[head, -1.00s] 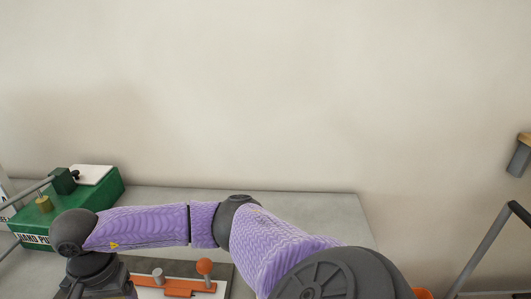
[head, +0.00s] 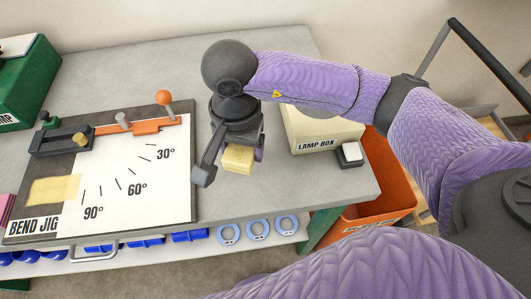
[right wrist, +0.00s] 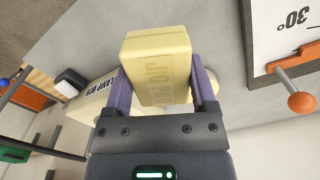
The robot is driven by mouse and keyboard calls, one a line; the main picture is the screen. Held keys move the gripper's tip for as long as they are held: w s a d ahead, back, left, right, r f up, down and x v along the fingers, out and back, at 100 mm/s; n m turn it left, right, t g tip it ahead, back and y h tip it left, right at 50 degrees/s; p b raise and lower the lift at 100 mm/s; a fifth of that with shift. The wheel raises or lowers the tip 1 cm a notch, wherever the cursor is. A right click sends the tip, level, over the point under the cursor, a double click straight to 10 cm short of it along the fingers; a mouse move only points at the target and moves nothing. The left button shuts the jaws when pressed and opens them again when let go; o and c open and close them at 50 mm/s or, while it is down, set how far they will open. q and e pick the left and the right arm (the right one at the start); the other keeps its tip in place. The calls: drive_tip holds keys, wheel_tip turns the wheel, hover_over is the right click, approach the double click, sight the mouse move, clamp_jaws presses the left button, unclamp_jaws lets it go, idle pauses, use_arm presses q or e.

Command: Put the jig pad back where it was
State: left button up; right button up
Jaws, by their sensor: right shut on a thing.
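The jig pad (head: 238,159) is a pale yellow block. My right gripper (head: 232,163) is shut on it and holds it over the grey bench, right of the bend jig. In the right wrist view the pad (right wrist: 158,65) sits between the two fingers, and its lettering is partly readable. The bend jig (head: 120,190) is a white and dark board with angle marks, an orange lever and a dark clamp. A flat yellow rectangle (head: 54,190) lies on its dark left part, bare of any block. My left gripper is not in view.
The cream lamp box (head: 318,132) with a switch (head: 350,154) stands right of the gripper. A green box (head: 25,80) is at the far left. An orange bin (head: 385,190) stands beyond the bench's right end. The bench (head: 160,68) behind the jig is clear.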

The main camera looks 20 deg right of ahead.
sight(245, 178)
wheel_tip(245, 178, down, 8)
drive_tip(key=shift+f+b, duration=0.2)
drive_tip(key=shift+b, duration=0.55)
drive_tip(key=shift+f, duration=0.15)
drive_tip(key=o, duration=1)
drive_tip(key=shift+r, duration=0.3)
wheel_tip(245, 178, up, 12)
drive_tip(key=shift+f+p, duration=0.1)
drive_tip(key=shift+p, duration=1.15)
